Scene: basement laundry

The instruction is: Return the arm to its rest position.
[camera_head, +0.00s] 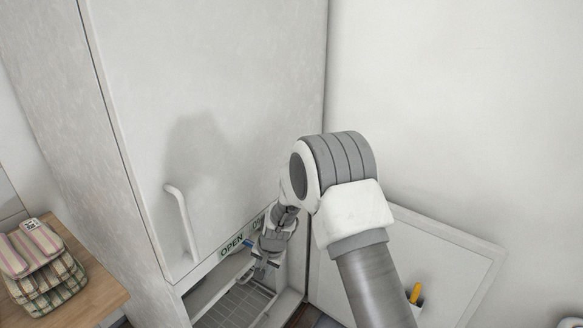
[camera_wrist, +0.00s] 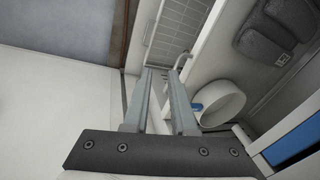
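My arm (camera_head: 360,265) reaches forward and down from the lower right toward a low open compartment under a tall white cabinet door. My gripper (camera_head: 262,271) is at the front of that compartment, above a wire rack (camera_head: 235,308). In the wrist view my gripper (camera_wrist: 163,72) shows two grey fingers with a gap between them, and nothing is visibly held. Whether the fingers touch the compartment's edge cannot be told.
The tall cabinet (camera_head: 220,80) has a bar handle (camera_head: 180,215). An open white door panel (camera_head: 440,255) stands right of the compartment, close to my arm. Folded striped cloths (camera_head: 40,265) lie on a wooden top at left. A white round container (camera_wrist: 222,108) shows beside the fingers.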

